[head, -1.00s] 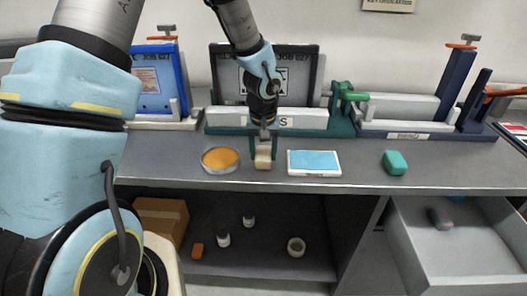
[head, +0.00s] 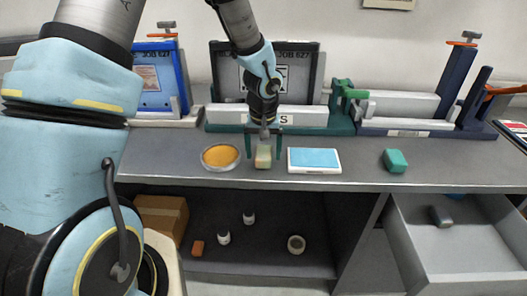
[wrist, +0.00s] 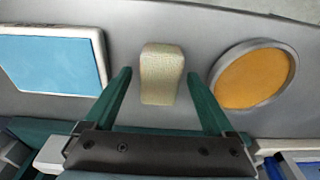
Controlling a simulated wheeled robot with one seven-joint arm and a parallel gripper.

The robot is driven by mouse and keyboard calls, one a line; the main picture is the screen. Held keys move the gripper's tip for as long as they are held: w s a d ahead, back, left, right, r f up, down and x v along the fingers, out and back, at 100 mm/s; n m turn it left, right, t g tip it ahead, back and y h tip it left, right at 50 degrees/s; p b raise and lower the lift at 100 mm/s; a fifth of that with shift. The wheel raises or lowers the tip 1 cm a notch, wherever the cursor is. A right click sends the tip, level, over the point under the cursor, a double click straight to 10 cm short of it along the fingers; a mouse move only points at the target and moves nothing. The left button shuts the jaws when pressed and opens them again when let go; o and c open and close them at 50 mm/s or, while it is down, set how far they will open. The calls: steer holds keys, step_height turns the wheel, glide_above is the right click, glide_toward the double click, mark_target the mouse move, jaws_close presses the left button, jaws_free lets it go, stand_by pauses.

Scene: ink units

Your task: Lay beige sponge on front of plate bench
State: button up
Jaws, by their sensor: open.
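The beige sponge (head: 263,159) stands on the grey bench top (head: 350,152), between a round dish of orange material and a white-framed blue pad. In the wrist view the sponge (wrist: 161,72) shows as a small block between the two green fingertips, with a gap on each side. My gripper (head: 264,150) is open over the sponge, its fingers on either side and apart from it. In the wrist view my gripper (wrist: 159,76) holds nothing.
The orange dish (head: 221,157) is close on the left and the blue pad (head: 314,160) close on the right. A green block (head: 395,160) lies further right. Framed presses stand behind. Below are a shelf with small items and an open drawer (head: 480,255).

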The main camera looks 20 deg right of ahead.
mark_target(263, 155)
step_height(263, 155, up, 12)
steer(key=s+b, duration=0.1)
steer(key=b, duration=0.1)
steer(key=shift+s+a, duration=0.15)
steer(key=shift+a, duration=0.2)
steer(key=s+a+n, duration=0.2)
steer(key=a+n, duration=0.1)
steer(key=a, duration=2.6)
steer(key=shift+s+a+f+n, duration=0.2)
steer(key=shift+s+f+n, duration=0.1)
steer(key=shift+n, duration=0.1)
steer(key=shift+w, duration=0.1)
